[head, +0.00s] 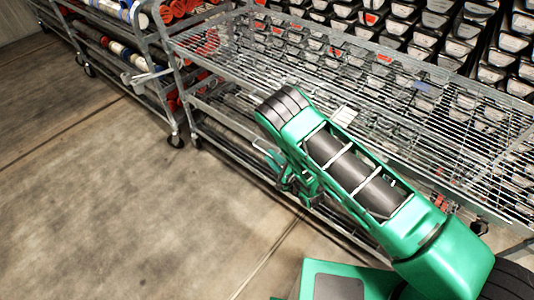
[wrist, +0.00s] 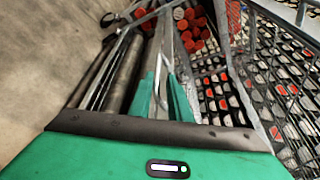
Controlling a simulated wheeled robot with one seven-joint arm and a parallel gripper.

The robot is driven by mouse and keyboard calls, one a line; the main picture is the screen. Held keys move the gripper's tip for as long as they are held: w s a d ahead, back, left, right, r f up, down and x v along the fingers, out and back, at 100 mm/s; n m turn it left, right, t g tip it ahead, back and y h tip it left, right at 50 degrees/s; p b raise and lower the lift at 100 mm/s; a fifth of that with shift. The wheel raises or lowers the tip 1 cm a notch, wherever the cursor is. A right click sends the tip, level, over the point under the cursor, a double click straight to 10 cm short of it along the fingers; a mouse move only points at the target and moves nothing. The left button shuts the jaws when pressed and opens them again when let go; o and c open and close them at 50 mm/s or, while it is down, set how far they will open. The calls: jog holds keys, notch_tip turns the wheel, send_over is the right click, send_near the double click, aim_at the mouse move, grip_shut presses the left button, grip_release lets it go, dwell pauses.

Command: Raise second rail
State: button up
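My gripper (wrist: 161,82) shows in the wrist view as two green fingers standing apart. A grey metal bar of the rack (wrist: 162,60) shows between and beyond them. I cannot tell whether the fingers touch it. In the head view my gripper (head: 283,175) is at the front side of the wire-mesh rack (head: 215,35), partly hidden behind my arm. A front rail of this rack (head: 235,148) runs along its lower side. I cannot tell which bar is the second rail.
Another cart (head: 90,40) with tubes stands at the upper left; a pale bar (head: 150,75) sticks out from its near end. Many dark core liners with pale and red ends (head: 400,25) fill the back. The concrete floor (head: 110,190) at left is clear.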

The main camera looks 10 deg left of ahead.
jog(key=v, duration=0.5)
jog(key=shift+s+d+r, duration=0.1)
jog(key=shift+s+d, duration=0.05)
jog(key=shift+d, duration=0.15)
